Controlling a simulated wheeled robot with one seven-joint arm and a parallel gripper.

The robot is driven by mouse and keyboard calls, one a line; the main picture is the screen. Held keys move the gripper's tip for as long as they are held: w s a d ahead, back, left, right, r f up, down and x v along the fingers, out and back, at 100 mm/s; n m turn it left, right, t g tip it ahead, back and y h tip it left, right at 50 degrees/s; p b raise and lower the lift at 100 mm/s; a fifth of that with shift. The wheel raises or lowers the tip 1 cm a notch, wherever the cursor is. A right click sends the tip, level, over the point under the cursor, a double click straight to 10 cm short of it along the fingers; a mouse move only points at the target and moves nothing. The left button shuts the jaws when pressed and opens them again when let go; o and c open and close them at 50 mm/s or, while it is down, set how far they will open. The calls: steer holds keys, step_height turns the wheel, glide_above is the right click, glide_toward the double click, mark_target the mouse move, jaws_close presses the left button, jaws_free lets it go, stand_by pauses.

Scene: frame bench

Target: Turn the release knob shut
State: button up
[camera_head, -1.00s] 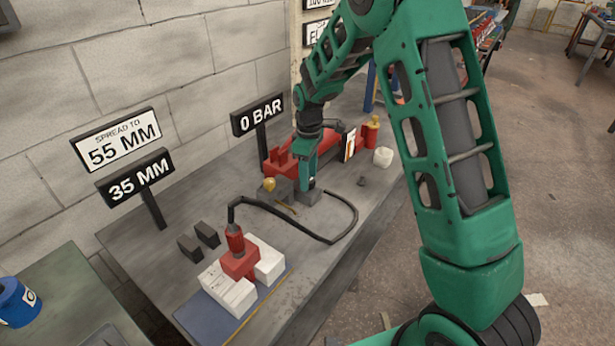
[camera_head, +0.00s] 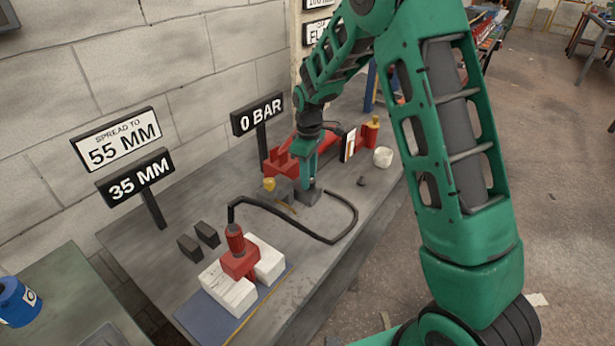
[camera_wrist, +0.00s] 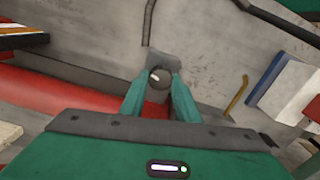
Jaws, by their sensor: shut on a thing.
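The release knob (camera_wrist: 159,78) is a small round dark knob with a pale mark, on a grey block (camera_wrist: 163,60) in the wrist view. My gripper (camera_wrist: 158,86) is shut on the knob, one green finger on each side. In the head view my gripper (camera_head: 307,188) reaches down to the grey block (camera_head: 307,196) in front of the red pump (camera_head: 285,160); the knob is hidden there. A black sign (camera_head: 257,115) reads 0 BAR.
A black hose (camera_head: 345,228) loops across the bench to a red spreader (camera_head: 239,262) between white blocks (camera_head: 229,290). Signs read 35 MM (camera_head: 137,178) and SPREAD TO 55 MM (camera_head: 117,138). Two dark blocks (camera_head: 207,235) stand behind.

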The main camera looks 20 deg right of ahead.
steer(key=m, duration=0.4)
steer(key=shift+w+d, duration=0.1)
steer(key=m, duration=0.7)
steer(key=shift+m, duration=2)
steer(key=shift+w, duration=0.1)
steer(key=o, duration=1)
steer(key=shift+o, duration=0.2)
step_height(320, 180, up, 11)
steer(key=shift+f, duration=0.1)
